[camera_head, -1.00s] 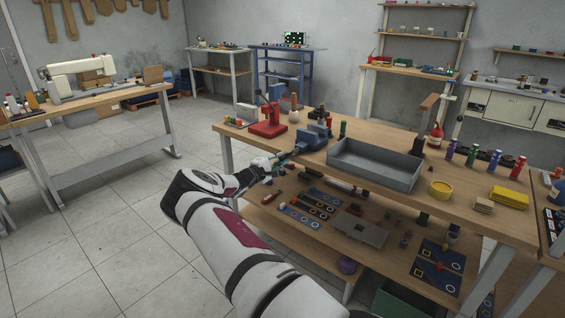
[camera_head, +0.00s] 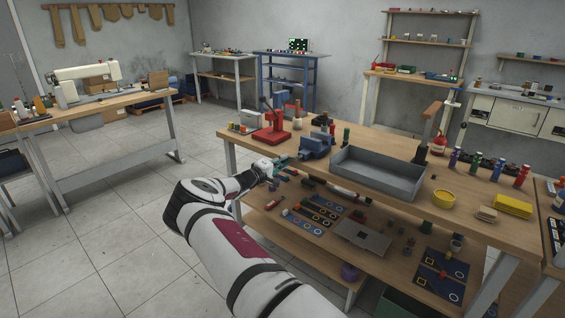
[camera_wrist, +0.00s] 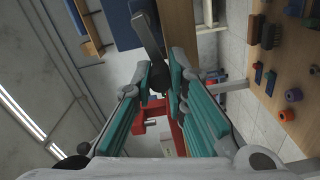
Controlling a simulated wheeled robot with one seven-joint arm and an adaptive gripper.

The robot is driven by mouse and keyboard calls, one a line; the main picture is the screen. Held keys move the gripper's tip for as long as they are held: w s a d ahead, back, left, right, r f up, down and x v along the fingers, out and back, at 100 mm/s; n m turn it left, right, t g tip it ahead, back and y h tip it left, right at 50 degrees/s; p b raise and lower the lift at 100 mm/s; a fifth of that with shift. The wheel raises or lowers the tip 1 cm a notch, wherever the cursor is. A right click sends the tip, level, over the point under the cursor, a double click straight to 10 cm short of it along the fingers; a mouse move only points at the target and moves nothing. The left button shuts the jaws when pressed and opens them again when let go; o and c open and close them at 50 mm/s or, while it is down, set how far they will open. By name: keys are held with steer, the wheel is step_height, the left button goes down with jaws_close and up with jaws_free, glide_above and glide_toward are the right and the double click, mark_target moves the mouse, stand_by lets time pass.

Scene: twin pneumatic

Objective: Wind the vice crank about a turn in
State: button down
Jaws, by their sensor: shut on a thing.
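The blue vice (camera_head: 316,147) sits at the left front edge of the wooden workbench (camera_head: 385,212). In the wrist view, part of its blue body (camera_wrist: 117,20) shows at the top. The grey crank arm (camera_wrist: 148,36) runs down from the top to a dark crank handle (camera_wrist: 158,78). My gripper (camera_wrist: 160,82) has teal finger pads closed on this handle, one on each side. In the head view, my gripper (camera_head: 281,164) is just in front and to the left of the vice, off the bench edge. The crank itself is too small to make out there.
A red press (camera_head: 272,133) stands on the bench left of the vice. A grey open tray (camera_head: 375,178) is to its right. Below is a lower shelf (camera_head: 300,235) with several small parts. The floor (camera_head: 110,230) on the left is clear.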

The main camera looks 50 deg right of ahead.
steer(key=c, duration=1.6)
jaws_free()
steer(key=shift+a, duration=0.1)
steer(key=a, duration=0.8)
steer(key=s+a, duration=0.1)
steer(key=a, duration=0.3)
